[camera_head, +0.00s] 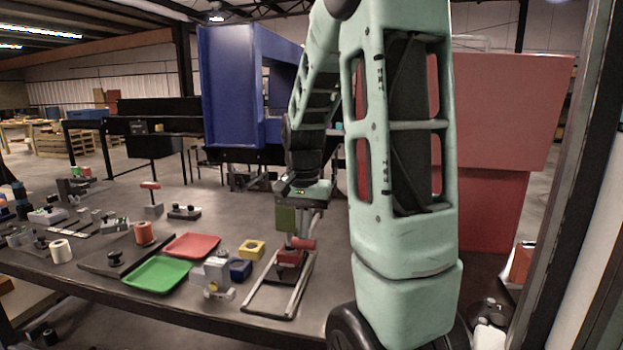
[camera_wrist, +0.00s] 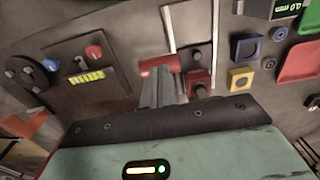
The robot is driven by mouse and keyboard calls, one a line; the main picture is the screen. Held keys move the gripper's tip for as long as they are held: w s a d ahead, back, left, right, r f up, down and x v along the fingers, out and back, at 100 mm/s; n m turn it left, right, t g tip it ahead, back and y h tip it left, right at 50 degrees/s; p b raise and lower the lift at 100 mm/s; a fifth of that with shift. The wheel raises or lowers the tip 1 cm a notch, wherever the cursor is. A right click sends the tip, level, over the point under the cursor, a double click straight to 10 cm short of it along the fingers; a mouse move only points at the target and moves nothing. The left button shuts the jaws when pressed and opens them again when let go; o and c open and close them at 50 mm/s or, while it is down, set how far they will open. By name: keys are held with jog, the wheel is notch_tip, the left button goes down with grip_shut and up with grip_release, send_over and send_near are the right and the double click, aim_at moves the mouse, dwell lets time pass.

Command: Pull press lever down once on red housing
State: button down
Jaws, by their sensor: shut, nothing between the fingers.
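The press lever's red handle (camera_head: 302,243) is a short thick cylinder beside the press fixture; in the wrist view it lies across my fingertips (camera_wrist: 158,66). The red housing (camera_head: 289,258) sits low in the fixture between two light rails; it also shows in the wrist view (camera_wrist: 199,82), right of the handle. My gripper (camera_head: 306,234) points down at the handle, fingers shut together with nothing between them; they also show in the wrist view (camera_wrist: 168,78). The fingertips overlap the handle in both views; I cannot tell whether they touch it. My fingers hide part of the lever.
A yellow block (camera_head: 251,248) and a blue block (camera_head: 240,269) stand left of the fixture. Green (camera_head: 157,274) and red (camera_head: 192,246) trays lie farther left. A large blue cabinet (camera_head: 228,85) stands behind.

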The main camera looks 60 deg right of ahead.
jog(key=shift+f, duration=0.2)
jog(key=shift+d+f+b, duration=0.15)
jog(key=shift+f+b, duration=0.35)
jog(key=shift+f, duration=0.25)
jog(key=shift+f+b, duration=0.35)
jog(key=shift+f, duration=0.4)
dwell(1.2)
